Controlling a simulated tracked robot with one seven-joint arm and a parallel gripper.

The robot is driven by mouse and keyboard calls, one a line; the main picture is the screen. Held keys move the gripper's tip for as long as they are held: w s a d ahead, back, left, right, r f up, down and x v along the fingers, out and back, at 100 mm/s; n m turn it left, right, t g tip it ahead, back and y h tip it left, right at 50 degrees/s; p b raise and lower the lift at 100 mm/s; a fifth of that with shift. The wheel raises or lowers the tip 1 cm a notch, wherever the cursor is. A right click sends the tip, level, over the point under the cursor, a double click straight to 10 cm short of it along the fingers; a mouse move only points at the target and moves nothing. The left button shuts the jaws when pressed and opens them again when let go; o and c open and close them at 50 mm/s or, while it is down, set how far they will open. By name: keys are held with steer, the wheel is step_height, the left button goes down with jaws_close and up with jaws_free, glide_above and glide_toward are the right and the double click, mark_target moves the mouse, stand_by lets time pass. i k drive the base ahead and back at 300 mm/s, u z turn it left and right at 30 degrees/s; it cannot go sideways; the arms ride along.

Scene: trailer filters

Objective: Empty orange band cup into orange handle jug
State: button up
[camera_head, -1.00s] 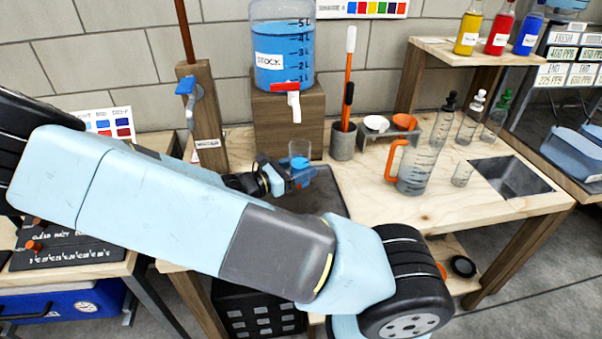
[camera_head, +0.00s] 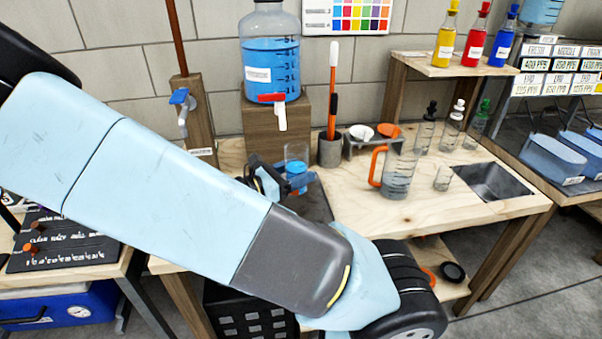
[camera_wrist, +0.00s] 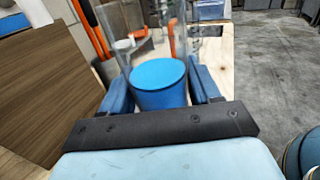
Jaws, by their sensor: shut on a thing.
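My gripper (camera_head: 298,184) is shut on a clear cup (camera_head: 297,153) with blue liquid in it, in front of the stock bottle's stand. In the wrist view the cup's blue liquid (camera_wrist: 159,82) shows between the two blue fingers, and its clear wall rises above. The cup looks upright. No orange band is visible on it. The orange handle jug (camera_head: 399,178) stands upright on the wooden bench, right of my gripper and apart from it. It is clear, with its orange handle on the left side. I cannot make out liquid in it.
A stock bottle (camera_head: 270,60) with a red tap stands on a wooden block (camera_head: 275,124). A grey holder (camera_head: 330,151) with an orange stick stands between the cup and jug. The front bench is clear.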

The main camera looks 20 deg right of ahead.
mark_target(392, 170)
steer(key=u, duration=0.05)
steer(key=k, duration=1.05)
steer(key=u, duration=0.05)
